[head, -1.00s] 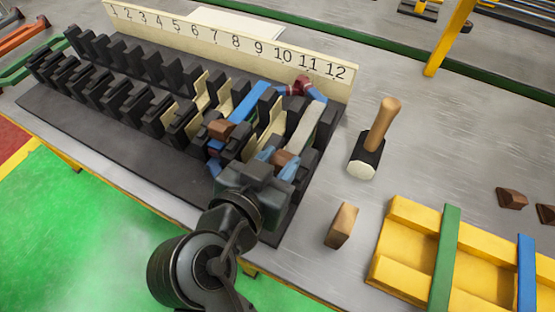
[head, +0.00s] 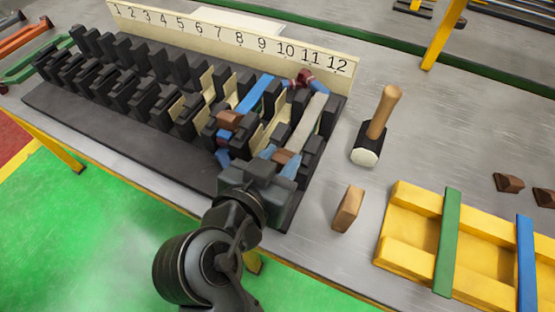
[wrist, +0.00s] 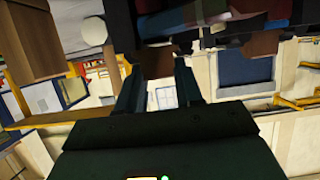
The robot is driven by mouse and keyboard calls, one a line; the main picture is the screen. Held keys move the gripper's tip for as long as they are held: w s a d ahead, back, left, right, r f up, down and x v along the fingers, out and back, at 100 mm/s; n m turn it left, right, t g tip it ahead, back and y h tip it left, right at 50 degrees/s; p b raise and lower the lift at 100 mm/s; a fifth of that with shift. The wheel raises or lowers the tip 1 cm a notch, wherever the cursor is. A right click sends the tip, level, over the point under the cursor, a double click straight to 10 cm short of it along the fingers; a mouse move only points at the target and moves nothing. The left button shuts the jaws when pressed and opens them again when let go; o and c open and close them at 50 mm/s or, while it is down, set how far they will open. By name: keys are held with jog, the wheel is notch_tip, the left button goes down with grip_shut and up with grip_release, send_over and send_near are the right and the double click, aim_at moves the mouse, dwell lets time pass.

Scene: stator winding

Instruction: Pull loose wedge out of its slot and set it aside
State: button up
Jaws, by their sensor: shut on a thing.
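My gripper (head: 272,168) is at the front edge of the black slotted stator (head: 120,165), below the higher-numbered slots. It is shut on a brown wedge (head: 284,156), which sits close to the blue coil ends. In the wrist view the wedge (wrist: 157,62) shows between my two dark fingers. I cannot tell how much of it is still inside the slot. Another brown wedge (head: 229,119) sits at the neighbouring coil on the left, apart from my gripper.
A mallet (head: 370,145) and a wooden block (head: 348,208) stand right of the stator. A yellow tray (head: 405,225) with green and blue bars is further right. Two small brown blocks (head: 509,183) lie behind it. Bare bench lies between mallet and tray.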

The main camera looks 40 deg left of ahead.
jog(key=o, duration=1.1)
jog(key=shift+b+v, duration=0.65)
jog(key=shift+v, duration=3.3)
jog(key=shift+f, duration=0.1)
